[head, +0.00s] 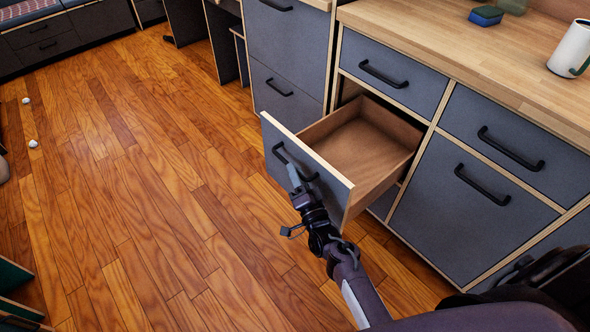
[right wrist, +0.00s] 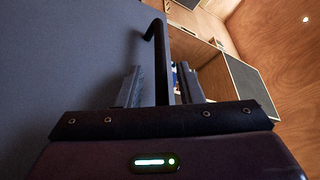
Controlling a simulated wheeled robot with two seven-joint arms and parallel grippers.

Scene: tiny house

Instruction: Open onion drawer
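The open drawer (head: 365,150) is pulled well out of the grey cabinet, and its wooden inside looks empty. Its grey front (head: 332,192) carries a black bar handle (head: 292,163). My right gripper (head: 297,180) is at this handle. In the right wrist view the handle (right wrist: 160,60) runs between the two fingers of my right gripper (right wrist: 160,88), with a narrow gap showing beside it, so the fingers look open around it. The drawer front fills the left of that view. My left gripper is not in view.
Closed grey drawers (head: 390,75) and a larger front (head: 470,210) flank the open drawer. The wooden counter (head: 440,40) holds a white mug (head: 570,48) and a blue sponge (head: 486,16). The wooden floor (head: 130,190) at left is mostly clear, with two small white objects.

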